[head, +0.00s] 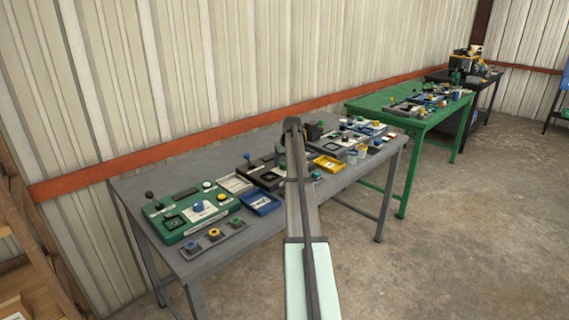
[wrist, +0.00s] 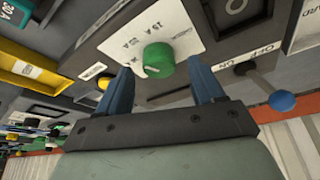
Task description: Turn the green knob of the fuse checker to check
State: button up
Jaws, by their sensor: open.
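The green knob (wrist: 158,59) shows in the wrist view on a white dial plate (wrist: 150,32) with printed ampere marks. A small pale mark shows on the knob's lower left side. The plate is on the dark grey fuse checker (wrist: 192,12). My gripper (wrist: 160,68) is open, with one blue finger on each side of the knob. Gaps show between the fingers and the knob, and I cannot tell whether either touches. In the head view my arm reaches over the grey table, and I cannot make out the knob there.
A lever with a blue ball (wrist: 282,100) stands right of the knob, by ON and OFF labels. A yellow tray (wrist: 30,68) lies to the left. In the head view the grey table (head: 245,247) holds a green panel (head: 168,222), a blue tray (head: 262,203) and several devices.

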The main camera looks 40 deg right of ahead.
jog(key=shift+w+d+f, duration=0.15)
jog(key=shift+w+f, duration=0.1)
jog(key=shift+f, duration=0.4)
jog(key=c, duration=1.1)
